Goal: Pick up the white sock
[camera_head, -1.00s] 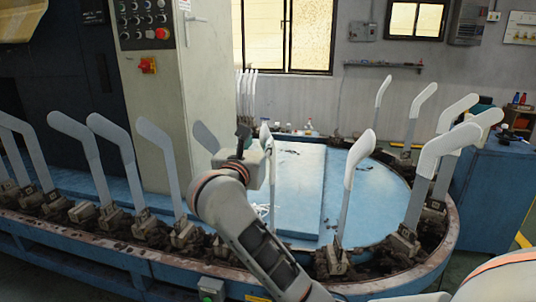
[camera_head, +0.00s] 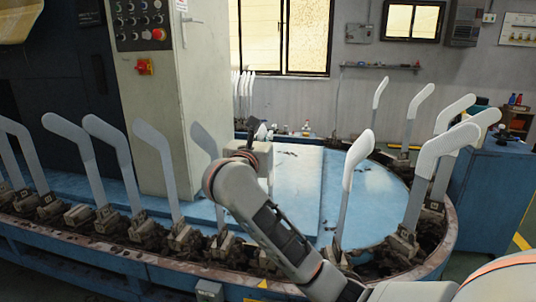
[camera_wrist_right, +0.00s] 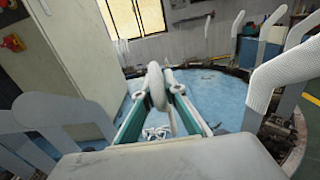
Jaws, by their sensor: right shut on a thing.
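In the wrist view, the fingers of my right gripper (camera_wrist_right: 161,92) are shut on a white sock (camera_wrist_right: 155,78). The sock stands upright between the fingertips with its rounded end above them. A pale narrow shape continues below, and I cannot tell whether it is the sock or its board. In the head view, my right gripper (camera_head: 256,140) is over the blue table, beyond the bend of my arm; its fingers are mostly hidden. Only a small white piece of the sock (camera_head: 262,131) shows there. My left gripper is not in view.
Tall sock boards ring the blue table (camera_head: 300,185). A white-covered board (camera_head: 357,160) stands right of my arm, and grey boards (camera_head: 153,150) stand left. A control cabinet (camera_head: 160,90) rises behind. White strands (camera_wrist_right: 157,132) lie on the table below the gripper.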

